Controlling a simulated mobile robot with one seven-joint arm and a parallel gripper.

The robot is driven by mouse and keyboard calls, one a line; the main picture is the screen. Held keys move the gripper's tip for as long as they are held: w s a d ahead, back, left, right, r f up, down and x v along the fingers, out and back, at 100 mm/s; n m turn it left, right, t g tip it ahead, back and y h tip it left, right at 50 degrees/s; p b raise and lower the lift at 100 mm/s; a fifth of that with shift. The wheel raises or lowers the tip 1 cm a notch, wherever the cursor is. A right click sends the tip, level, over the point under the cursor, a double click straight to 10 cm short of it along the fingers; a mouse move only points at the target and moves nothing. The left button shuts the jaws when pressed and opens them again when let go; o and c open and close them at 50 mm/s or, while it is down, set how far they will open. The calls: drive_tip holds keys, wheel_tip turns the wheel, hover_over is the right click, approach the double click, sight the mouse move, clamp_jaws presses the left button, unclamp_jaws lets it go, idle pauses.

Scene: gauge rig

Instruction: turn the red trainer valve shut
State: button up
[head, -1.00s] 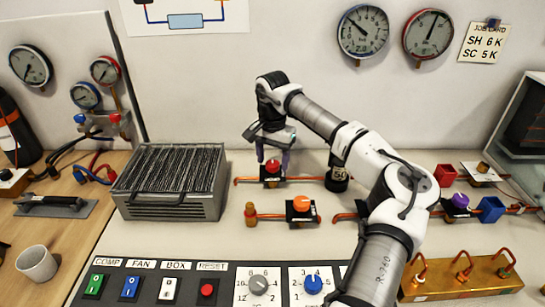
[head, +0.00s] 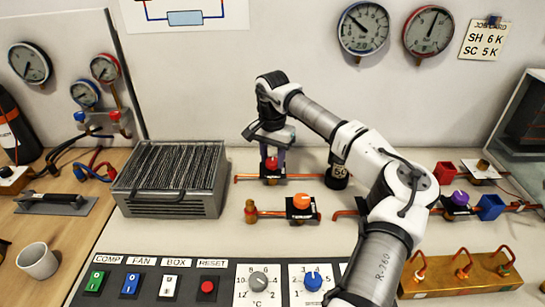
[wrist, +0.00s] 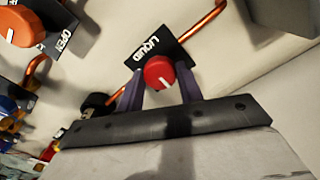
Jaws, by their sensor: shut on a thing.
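The red trainer valve has a round red knob (head: 271,164) on a black plate, set in a copper pipe at the middle of the bench. My gripper (head: 272,157) reaches down on it from above, with its dark purple fingers on either side of the knob. In the wrist view the red knob (wrist: 158,72) sits between the two fingertips, in front of a black plate (wrist: 155,45) marked LIQUID. The gripper is shut on the knob.
A grey finned box (head: 172,179) is to the left. The control panel (head: 240,287) runs along the front.

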drive_tip(key=m+b, duration=0.1)
drive_tip(key=m, duration=0.3)
drive_tip(key=m+b, duration=0.1)
drive_tip(key=m, duration=0.3)
drive_tip(key=shift+m, duration=0.4)
drive_tip(key=m, duration=0.4)
drive_tip(key=shift+b, duration=0.35)
drive_tip(key=m, duration=0.4)
drive_tip(key=shift+m+b, duration=0.3)
drive_tip(key=o, duration=1)
